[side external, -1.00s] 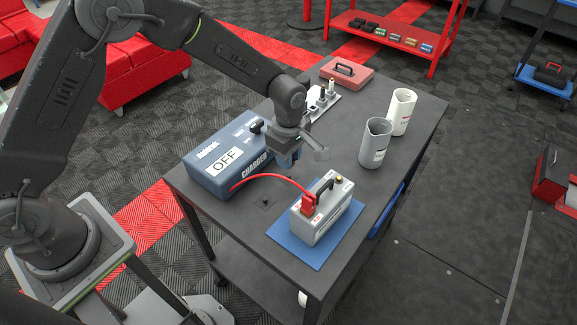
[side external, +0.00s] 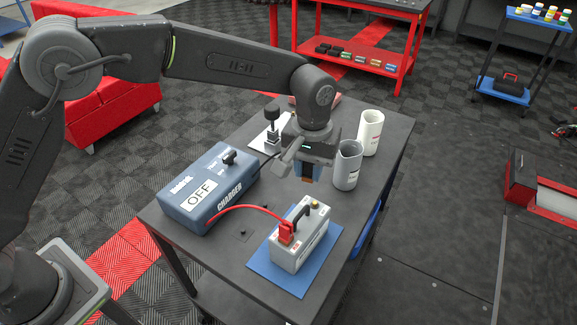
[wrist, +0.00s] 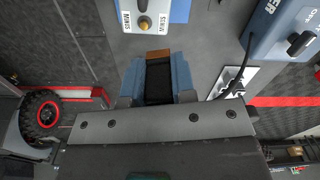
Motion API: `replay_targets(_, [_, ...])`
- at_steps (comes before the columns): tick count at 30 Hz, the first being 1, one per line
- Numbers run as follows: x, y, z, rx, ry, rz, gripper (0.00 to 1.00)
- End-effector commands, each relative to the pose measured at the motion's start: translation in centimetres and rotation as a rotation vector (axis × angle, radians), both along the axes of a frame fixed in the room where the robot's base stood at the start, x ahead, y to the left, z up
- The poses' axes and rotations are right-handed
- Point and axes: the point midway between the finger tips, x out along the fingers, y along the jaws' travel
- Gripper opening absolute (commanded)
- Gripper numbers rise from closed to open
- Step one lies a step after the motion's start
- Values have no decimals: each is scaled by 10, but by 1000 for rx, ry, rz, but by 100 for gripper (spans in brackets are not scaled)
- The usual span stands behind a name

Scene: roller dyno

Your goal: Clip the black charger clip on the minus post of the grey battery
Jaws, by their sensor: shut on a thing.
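The grey battery (side external: 299,240) stands on a blue mat (side external: 265,270). Its brass minus post (wrist: 143,22) is bare, beside a MINUS label, at the top of the wrist view; it also shows at the battery's far end in the side view (side external: 315,205). A red clip (side external: 287,232) sits at the near end of the battery, with a red cable to the charger. My gripper (side external: 308,178) is shut on the black clip (wrist: 159,82), between its blue fingers, above the table beyond the battery. The clip's copper-coloured end (wrist: 158,53) points toward the post, apart from it.
The blue charger (side external: 207,187) with an OFF sign is left of the battery. A black cable (wrist: 243,68) runs beside the clip. A grey cup (side external: 347,166) stands close to the gripper's right, with a white cup (side external: 370,132) behind.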

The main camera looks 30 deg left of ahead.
Motion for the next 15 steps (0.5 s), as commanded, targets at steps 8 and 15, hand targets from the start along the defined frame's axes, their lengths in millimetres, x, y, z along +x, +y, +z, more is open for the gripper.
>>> replay_targets(8, [-4,-20,10,1,2,-251,1])
replay_targets(15, [-4,-21,-4,1,3,-264,1])
